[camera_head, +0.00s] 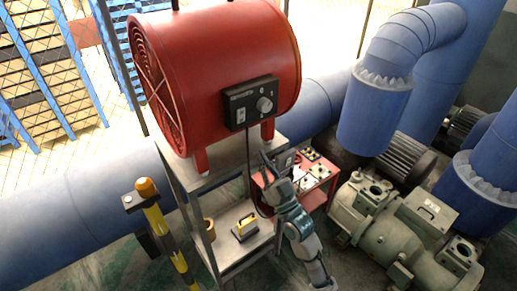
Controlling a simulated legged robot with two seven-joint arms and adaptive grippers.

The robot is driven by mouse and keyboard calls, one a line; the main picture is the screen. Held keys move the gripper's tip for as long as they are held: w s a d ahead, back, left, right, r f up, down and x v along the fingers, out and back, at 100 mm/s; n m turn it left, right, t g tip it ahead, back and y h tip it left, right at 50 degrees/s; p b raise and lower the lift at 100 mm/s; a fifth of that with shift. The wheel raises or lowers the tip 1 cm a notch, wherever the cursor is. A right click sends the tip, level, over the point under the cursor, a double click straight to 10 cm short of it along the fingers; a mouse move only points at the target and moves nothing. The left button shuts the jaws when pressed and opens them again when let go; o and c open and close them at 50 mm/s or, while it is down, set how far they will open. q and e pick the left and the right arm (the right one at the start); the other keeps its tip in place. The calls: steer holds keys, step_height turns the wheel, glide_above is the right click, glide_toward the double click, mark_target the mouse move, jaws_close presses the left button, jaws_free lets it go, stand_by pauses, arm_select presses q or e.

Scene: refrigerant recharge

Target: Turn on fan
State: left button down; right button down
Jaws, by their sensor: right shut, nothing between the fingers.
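The fan (205,62) is a large red drum with a grille on its left end. It stands on the top of a grey metal stand (222,153). A black control box (250,93) on its side carries a round grey knob (264,104) and a small pale switch (240,115). A dark cable hangs below the box. My right gripper (268,160) is shut and empty, below the control box and apart from it, beside the stand's right edge. My left gripper is not in view.
A red panel box (317,172) with knobs is just right of my right gripper. A yellow device (245,228) sits on the lower shelf. Green-grey machinery (405,225) and blue pipes (375,105) fill the right. A yellow-black post (160,225) stands left of the stand.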

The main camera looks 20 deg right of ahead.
steer(key=v, duration=0.4)
steer(key=shift+w+f+b, duration=0.2)
steer(key=shift+b, duration=0.15)
